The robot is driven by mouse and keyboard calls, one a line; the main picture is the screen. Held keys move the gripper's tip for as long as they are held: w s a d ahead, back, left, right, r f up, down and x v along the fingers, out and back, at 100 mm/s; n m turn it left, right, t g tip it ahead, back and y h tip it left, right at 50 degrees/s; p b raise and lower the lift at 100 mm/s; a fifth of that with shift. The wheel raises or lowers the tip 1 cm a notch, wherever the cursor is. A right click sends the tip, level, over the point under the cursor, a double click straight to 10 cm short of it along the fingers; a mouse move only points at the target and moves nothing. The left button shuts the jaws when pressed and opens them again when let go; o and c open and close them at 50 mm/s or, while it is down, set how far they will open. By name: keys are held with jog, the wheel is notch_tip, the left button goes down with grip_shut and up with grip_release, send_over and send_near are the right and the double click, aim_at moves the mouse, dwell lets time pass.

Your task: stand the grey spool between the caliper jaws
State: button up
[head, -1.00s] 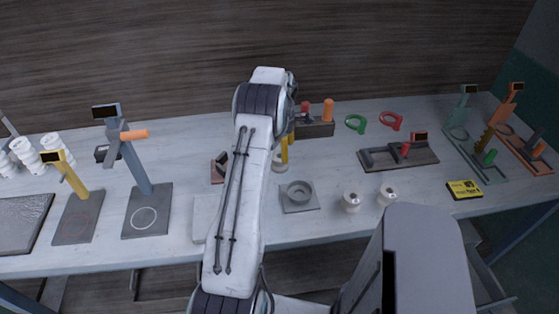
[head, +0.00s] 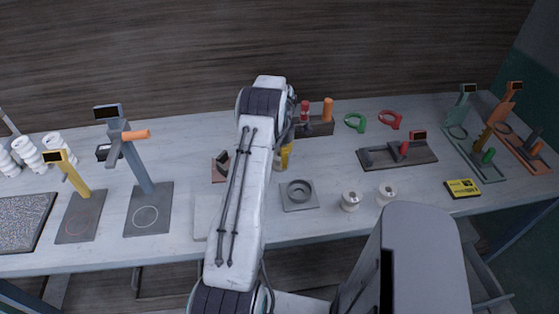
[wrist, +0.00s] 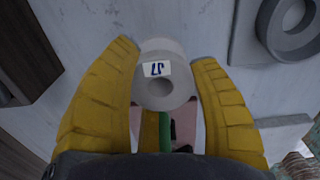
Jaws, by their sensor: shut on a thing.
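A pale grey spool (wrist: 165,75) with a small marked label and a round bore sits between the yellow fingers of my gripper (wrist: 165,62) in the wrist view. The fingers are shut on it from both sides. In the head view my gripper (head: 286,155) is mostly hidden behind my arm; part of the spool (head: 279,163) shows beside a yellow finger. The caliper (head: 385,157), a dark flat base with upright jaws, a red knob and a small display, lies to the right on the bench, apart from my gripper.
Green (head: 355,122) and red (head: 390,119) rings lie behind. A yellow sign (head: 462,188) lies at the right. Upright gauges stand at left and far right.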

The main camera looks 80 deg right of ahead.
jog(key=c, duration=0.4)
jog(key=shift+d+r, duration=0.1)
jog(key=shift+r, duration=0.05)
